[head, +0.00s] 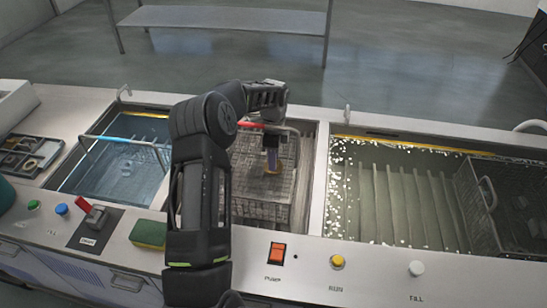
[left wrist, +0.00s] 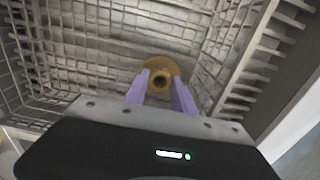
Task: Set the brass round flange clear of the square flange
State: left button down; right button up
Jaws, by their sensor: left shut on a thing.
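The brass round flange (left wrist: 160,65) shows in the left wrist view as a golden disc with a dark hole in its hub. My left gripper (left wrist: 159,85) is shut on it, with a pale purple finger on each side of the hub. In the head view the gripper (head: 271,158) points down into the middle wire basket (head: 262,212), and a bit of brass (head: 273,172) shows at its fingertips. I cannot make out the square flange in either view. My left arm hides the left part of the basket. My right gripper is not in view.
The basket's wire walls stand close around the gripper. A blue water tank (head: 125,160) lies to the left, and a tank with ribs and white bubbles (head: 390,190) to the right. A sponge (head: 149,234) and several controls are along the front edge.

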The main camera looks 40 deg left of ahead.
pick_arm(q)
jog(key=shift+f, duration=0.15)
jog(key=c, duration=1.1)
grip_release()
jog(key=shift+o, duration=0.2)
notch_tip(320, 180, up, 12)
jog(key=b, duration=0.1)
jog(key=shift+r+b, duration=0.2)
jog(key=shift+b, duration=0.1)
